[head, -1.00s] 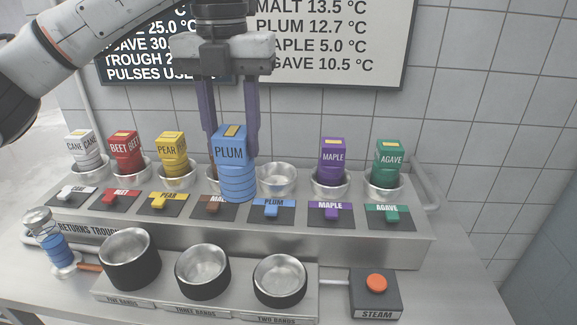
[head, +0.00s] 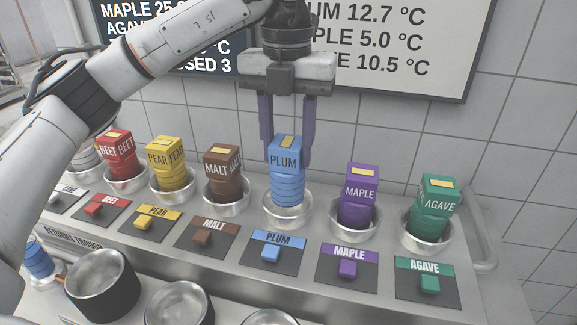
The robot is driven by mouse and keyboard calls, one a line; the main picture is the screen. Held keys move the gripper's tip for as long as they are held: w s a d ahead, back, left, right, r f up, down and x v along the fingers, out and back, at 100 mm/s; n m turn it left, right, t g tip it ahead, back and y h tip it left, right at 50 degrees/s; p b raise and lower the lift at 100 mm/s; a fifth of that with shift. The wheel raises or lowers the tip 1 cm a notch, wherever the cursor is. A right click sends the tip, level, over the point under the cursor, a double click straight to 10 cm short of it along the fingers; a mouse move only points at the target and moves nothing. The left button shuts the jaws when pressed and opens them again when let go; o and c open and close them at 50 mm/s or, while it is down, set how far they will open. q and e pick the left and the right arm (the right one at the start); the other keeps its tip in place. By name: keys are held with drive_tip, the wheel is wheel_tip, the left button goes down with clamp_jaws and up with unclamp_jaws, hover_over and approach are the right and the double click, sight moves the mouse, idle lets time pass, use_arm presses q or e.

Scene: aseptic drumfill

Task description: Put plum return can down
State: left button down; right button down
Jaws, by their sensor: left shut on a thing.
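The plum can (head: 287,186) is light blue with a PLUM label and a ribbed lower part. It stands upright with its lower end inside the metal cup (head: 288,216) behind the blue PLUM tab (head: 270,252). My left gripper (head: 286,160) comes down from above, with purple fingers on either side of the can's top, and is shut on it. Whether the can's base touches the cup floor is hidden by the cup rim. My right gripper is not in view.
The brown malt can (head: 221,172) stands in the cup to the left, the purple maple can (head: 360,195) in the cup to the right. The green agave can (head: 433,205) is farther right. Black-sided bowls (head: 103,283) stand in front of the steel trough. A tiled wall is behind.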

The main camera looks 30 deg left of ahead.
sight(288, 164)
use_arm(q)
wheel_tip(288, 164, down, 3)
drive_tip(key=shift+f, duration=0.2)
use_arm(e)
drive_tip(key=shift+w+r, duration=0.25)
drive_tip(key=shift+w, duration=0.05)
use_arm(q)
drive_tip(key=shift+f, duration=0.15)
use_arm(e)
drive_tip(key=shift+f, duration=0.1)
use_arm(q)
drive_tip(key=c, duration=1.1)
unclamp_jaws()
wheel_tip(288, 164, up, 12)
drive_tip(key=shift+r+p, duration=0.1)
drive_tip(key=shift+p, duration=0.9)
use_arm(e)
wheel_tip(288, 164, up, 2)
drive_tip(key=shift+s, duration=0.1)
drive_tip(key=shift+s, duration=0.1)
